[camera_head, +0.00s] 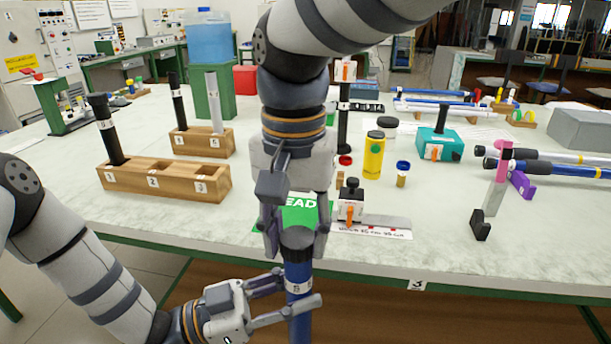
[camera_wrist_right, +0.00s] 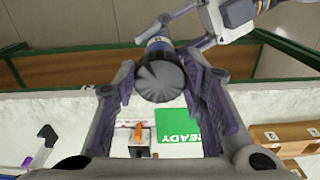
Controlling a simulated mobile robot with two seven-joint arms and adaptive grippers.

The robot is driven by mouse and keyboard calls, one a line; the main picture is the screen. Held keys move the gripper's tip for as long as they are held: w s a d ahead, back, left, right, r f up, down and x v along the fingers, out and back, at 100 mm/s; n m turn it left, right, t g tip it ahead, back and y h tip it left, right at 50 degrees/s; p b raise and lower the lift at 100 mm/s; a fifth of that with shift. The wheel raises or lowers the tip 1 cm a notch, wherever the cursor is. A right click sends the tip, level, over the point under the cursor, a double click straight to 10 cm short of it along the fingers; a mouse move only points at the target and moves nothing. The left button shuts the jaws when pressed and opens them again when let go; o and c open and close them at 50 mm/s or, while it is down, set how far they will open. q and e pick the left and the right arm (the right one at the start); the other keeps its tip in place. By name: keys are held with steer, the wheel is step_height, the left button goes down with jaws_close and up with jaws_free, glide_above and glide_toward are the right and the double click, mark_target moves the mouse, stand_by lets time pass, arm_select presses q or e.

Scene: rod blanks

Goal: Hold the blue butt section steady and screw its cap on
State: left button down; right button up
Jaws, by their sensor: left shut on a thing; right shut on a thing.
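The blue butt section (camera_head: 299,274) stands upright in front of the table's front edge, its lower end out of the picture. My left gripper (camera_head: 301,291) is shut around it from the left, below its top. The dark cap (camera_head: 297,237) sits at the top end of the section, in line with it. My right gripper (camera_head: 295,246) points down from above and is shut on the cap. In the right wrist view the cap's round ribbed top (camera_wrist_right: 160,80) shows between the two fingers, with a bit of blue tube behind it. How far the thread is engaged cannot be seen.
A green READY card (camera_head: 310,211) lies on the table (camera_head: 250,245) just behind the grippers. A small stand with a ruler (camera_head: 375,221) is right of it. A wooden block with numbered holes (camera_head: 165,183) stands left. Blue and white rods (camera_head: 560,168) lie at right.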

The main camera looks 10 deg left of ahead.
steer(key=o, duration=0.8)
steer(key=shift+c, duration=0.2)
steer(key=shift+r, duration=2.35)
steer(key=shift+c, duration=0.4)
